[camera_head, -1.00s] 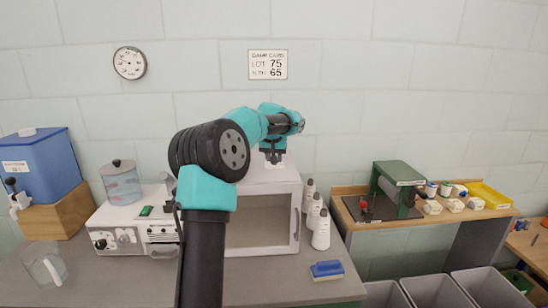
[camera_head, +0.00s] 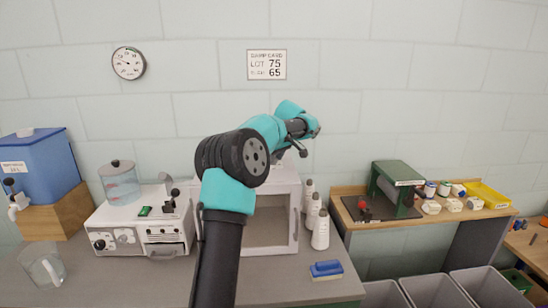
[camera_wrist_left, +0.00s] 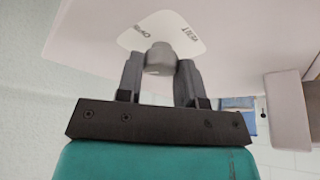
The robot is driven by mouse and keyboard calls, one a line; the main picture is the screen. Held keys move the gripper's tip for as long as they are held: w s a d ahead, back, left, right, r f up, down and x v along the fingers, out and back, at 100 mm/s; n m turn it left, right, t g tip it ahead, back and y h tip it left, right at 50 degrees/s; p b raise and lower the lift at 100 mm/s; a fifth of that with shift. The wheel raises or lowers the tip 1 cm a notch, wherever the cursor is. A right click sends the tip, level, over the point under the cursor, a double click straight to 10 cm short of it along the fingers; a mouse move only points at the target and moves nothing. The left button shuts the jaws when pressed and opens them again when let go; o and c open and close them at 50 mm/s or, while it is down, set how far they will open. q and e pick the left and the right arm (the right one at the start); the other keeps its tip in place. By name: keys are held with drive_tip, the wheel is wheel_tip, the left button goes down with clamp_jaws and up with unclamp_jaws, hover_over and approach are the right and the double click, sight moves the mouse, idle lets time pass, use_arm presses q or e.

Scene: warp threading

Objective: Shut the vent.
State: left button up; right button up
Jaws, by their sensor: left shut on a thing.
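The vent shows in the left wrist view as a round grey knob (camera_wrist_left: 160,58) on a white plate with small lettering on both sides, which I cannot read surely. The plate sits on the white surface of a box-shaped chamber (camera_head: 296,215). My left gripper (camera_wrist_left: 160,72) has one finger on each side of the knob and is shut on it. In the head view the left gripper (camera_head: 280,155) is at the top of the chamber, and the knob is hidden or too small to make out there. My right gripper is not in view.
A white control unit (camera_head: 140,235) with a clear lidded jar (camera_head: 120,185) is on the left. Grey bins (camera_head: 435,290) stand at lower right.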

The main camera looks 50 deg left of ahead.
use_arm(q)
drive_tip(key=shift+n+g, duration=0.6)
drive_tip(key=shift+n, duration=1)
drive_tip(key=o, duration=0.9)
